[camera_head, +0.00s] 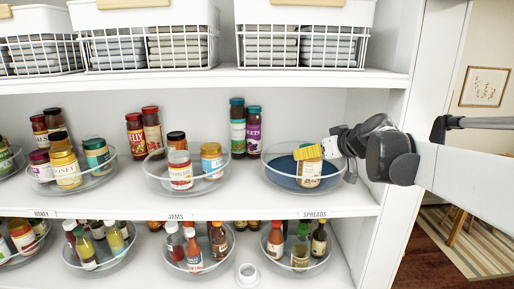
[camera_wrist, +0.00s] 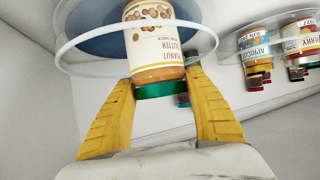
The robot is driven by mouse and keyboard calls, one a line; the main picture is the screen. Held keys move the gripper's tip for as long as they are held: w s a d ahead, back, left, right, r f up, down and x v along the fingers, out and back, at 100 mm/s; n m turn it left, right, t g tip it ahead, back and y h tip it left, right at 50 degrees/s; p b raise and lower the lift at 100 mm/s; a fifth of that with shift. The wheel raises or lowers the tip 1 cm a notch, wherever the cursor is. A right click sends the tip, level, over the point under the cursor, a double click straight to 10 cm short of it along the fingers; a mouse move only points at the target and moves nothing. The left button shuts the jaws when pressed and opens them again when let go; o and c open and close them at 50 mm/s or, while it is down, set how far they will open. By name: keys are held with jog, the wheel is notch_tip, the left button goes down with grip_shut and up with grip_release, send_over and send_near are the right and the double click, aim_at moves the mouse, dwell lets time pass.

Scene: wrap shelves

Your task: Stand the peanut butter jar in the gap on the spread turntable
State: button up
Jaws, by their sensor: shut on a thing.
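The peanut butter jar (camera_head: 309,174) has a white and brown label. In the wrist view the jar (camera_wrist: 157,50) shows its green lid toward my palm. My gripper (camera_head: 308,152), with yellow fingers, is shut on the jar near its lid from above. The jar is nearly upright within the rim of the spread turntable (camera_head: 279,179), a round tray with a clear rim and blue floor above the SPREADS label. Its blue floor also shows in the wrist view (camera_wrist: 97,38). Whether the jar's base touches the floor is hard to tell. No other jar shows on this turntable.
The jams turntable (camera_head: 152,180) holds several jars to the left. Tall stacked jars (camera_head: 253,131) stand behind, between the two turntables. The shelf above (camera_head: 225,80) holds wire baskets, and a right side wall closes the shelf near my arm. A bottle turntable (camera_head: 309,268) is below.

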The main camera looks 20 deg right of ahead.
jog(key=shift+f, duration=0.1)
jog(key=o, duration=1.4)
jog(key=shift+c, duration=0.2)
jog(key=shift+s+r, duration=0.25)
jog(key=shift+s, duration=0.1)
jog(key=b+v, duration=0.2)
jog(key=v, duration=0.9)
jog(key=s+a+f+g, duration=0.2)
jog(key=s+a+f, duration=0.2)
jog(key=a+f, duration=0.3)
jog(key=s+a+f+g, duration=0.2)
jog(key=s+a+f, duration=0.1)
jog(key=a+f, duration=0.4)
jog(key=s+a+f+m+g+h, duration=0.1)
jog(key=s+a+f, duration=0.4)
jog(key=s+f, duration=0.5)
jog(key=shift+a+f, duration=0.2)
jog(key=shift+f, duration=0.25)
